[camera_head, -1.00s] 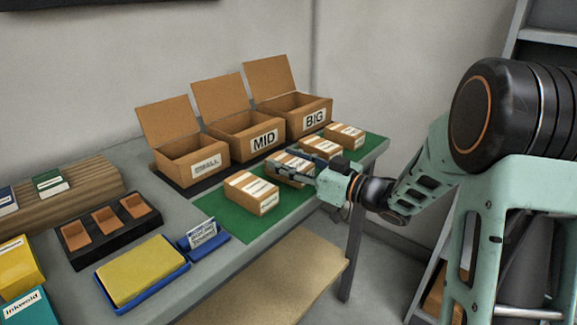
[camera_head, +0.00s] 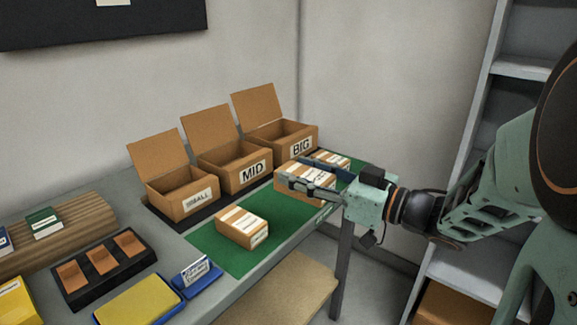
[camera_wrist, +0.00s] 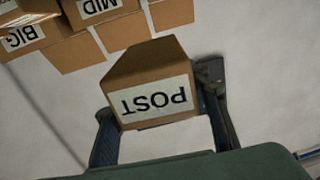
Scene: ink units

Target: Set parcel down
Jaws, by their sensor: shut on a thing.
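A brown parcel with pale stripes (camera_head: 290,172) is between the fingers of my gripper (camera_head: 310,185), over the far part of the green mat (camera_head: 215,253). In the wrist view the parcel (camera_wrist: 155,65) shows a white POST label, with a finger of my gripper (camera_wrist: 165,125) on each side. My gripper is shut on it. I cannot tell whether its underside touches the mat. Another striped parcel (camera_head: 243,225) lies on the near part of the mat. A further striped parcel (camera_head: 330,159) is partly hidden behind the held one.
Open cartons labelled small (camera_head: 185,203), MID (camera_head: 252,177) and BIG (camera_head: 300,148) stand in a row behind the mat. A black tray (camera_head: 70,292), a yellow pad (camera_head: 140,302) and a blue card holder (camera_head: 198,282) lie left. The mat's middle is clear.

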